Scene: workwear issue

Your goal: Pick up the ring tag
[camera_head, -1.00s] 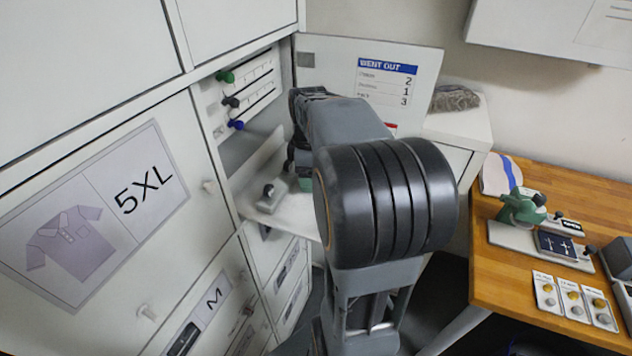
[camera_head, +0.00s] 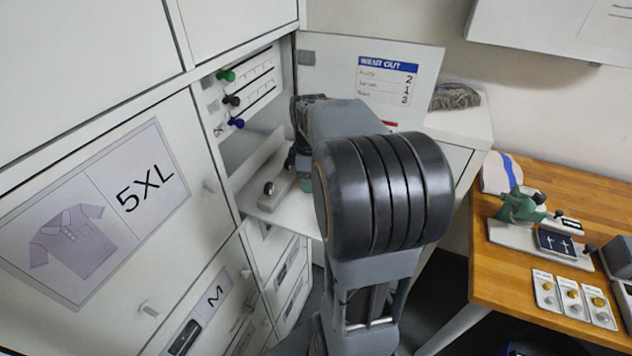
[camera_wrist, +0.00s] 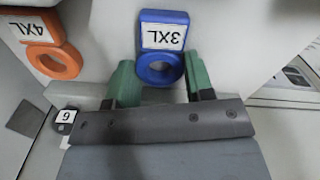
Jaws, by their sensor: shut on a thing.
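A blue ring tag (camera_wrist: 163,35) with a white plate reading 3XL shows upside down in the wrist view. Its ring lies between the two green fingers of my gripper (camera_wrist: 160,74), which is shut on it. The tag is against or close to a pale surface; I cannot tell whether it touches it. An orange ring tag (camera_wrist: 52,62) reading 4XL is to the left, apart from the gripper. In the head view my arm hides the blue tag and most of the gripper, at the open locker compartment.
The open cabinet door (camera_head: 345,75) with a "WENT OUT" sheet stands behind my arm. Green, black and blue knobs (camera_head: 234,101) line a panel in the compartment. A small tag marked 6 (camera_wrist: 65,117) is near the gripper. A wooden table (camera_head: 490,285) with devices stands at right.

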